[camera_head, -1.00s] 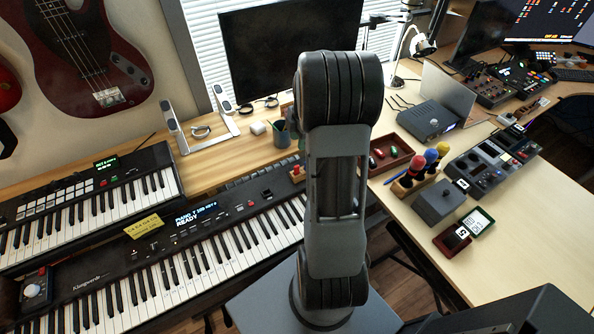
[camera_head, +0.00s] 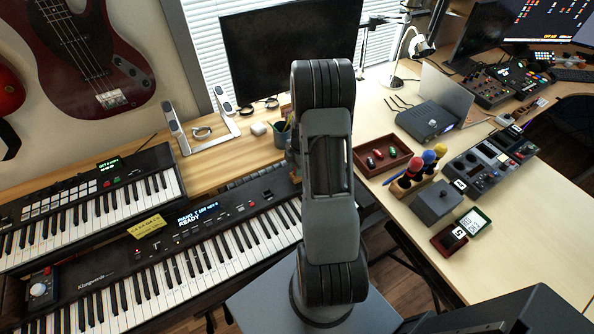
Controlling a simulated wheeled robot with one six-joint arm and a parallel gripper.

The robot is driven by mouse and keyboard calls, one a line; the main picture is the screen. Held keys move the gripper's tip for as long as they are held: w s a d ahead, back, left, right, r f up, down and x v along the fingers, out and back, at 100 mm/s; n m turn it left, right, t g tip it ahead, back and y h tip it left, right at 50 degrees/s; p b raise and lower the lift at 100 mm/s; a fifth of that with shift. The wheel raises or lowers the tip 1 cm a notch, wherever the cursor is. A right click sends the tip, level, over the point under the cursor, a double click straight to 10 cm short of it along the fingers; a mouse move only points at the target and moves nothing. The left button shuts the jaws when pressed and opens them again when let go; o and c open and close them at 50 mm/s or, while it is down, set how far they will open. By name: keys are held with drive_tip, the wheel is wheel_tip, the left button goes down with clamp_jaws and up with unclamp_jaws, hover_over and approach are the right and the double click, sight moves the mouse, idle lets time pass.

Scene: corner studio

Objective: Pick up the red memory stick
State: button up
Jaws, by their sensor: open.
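A brown tray (camera_head: 366,148) lies on the pale desk, just right of my arm. In it are a small red piece (camera_head: 378,153), which looks like the red memory stick, and a small green piece (camera_head: 392,151). Another small reddish piece (camera_head: 370,163) lies at the tray's near left. They are too small to tell their shapes well. My raised arm fills the middle of the view. My gripper's fingers are hidden behind it, so I cannot see what they are near.
Screwdrivers with red, blue and yellow handles (camera_head: 429,157) stand in a wooden block right of the tray. A grey box (camera_head: 436,202) and a dark red card holder (camera_head: 449,238) are nearer. Keyboards (camera_head: 190,250) fill the left. The desk's near right (camera_head: 540,235) is clear.

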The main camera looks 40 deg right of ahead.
drive_tip(key=shift+a+f, duration=0.1)
drive_tip(key=shift+f, duration=0.55)
clamp_jaws()
